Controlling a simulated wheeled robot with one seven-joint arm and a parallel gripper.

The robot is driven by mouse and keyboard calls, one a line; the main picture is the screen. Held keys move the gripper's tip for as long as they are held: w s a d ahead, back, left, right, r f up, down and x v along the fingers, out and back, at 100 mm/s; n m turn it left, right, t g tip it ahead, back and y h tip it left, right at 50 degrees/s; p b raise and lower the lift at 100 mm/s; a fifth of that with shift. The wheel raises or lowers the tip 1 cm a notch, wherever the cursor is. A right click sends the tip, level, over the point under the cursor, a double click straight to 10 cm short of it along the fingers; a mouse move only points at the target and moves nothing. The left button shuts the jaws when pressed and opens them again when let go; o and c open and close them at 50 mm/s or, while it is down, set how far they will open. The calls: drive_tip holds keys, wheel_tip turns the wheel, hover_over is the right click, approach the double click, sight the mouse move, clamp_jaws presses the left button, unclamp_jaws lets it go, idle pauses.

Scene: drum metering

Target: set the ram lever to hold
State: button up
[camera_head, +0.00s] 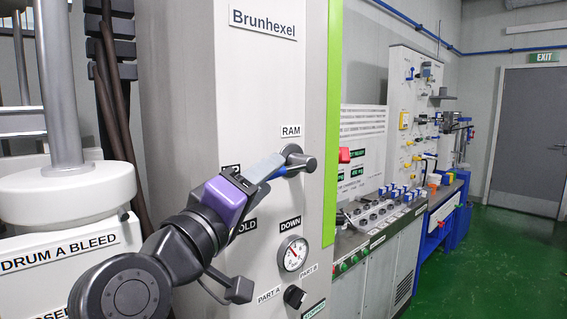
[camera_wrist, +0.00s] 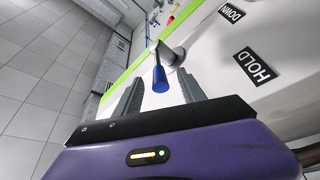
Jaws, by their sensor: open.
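The ram lever (camera_head: 303,163) sits on the tall white panel under the RAM label (camera_head: 291,131). In the wrist view its blue-ended handle (camera_wrist: 160,78) comes out from a grey hub toward the camera, between the two grey fingers. My gripper (camera_head: 276,168) is open around the handle; it also shows in the wrist view (camera_wrist: 160,84). I see no clear contact with the fingers. In the head view the handle runs left from the hub, toward a mostly hidden label (camera_head: 231,169). The HOLD label (camera_wrist: 258,66) is lower left of the hub in the head view, partly covered.
The DOWN label (camera_head: 290,224) lies below the lever. A gauge (camera_head: 292,254) and black knob (camera_head: 294,297) are below that. A red part (camera_head: 351,155) sticks out beyond the green edge (camera_head: 332,120). The DRUM A BLEED housing (camera_head: 60,252) stands at left.

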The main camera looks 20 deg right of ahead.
drive_tip(key=p+x, duration=0.1)
drive_tip(key=x, duration=0.5)
drive_tip(key=shift+d, duration=0.15)
clamp_jaws()
idle(1.3)
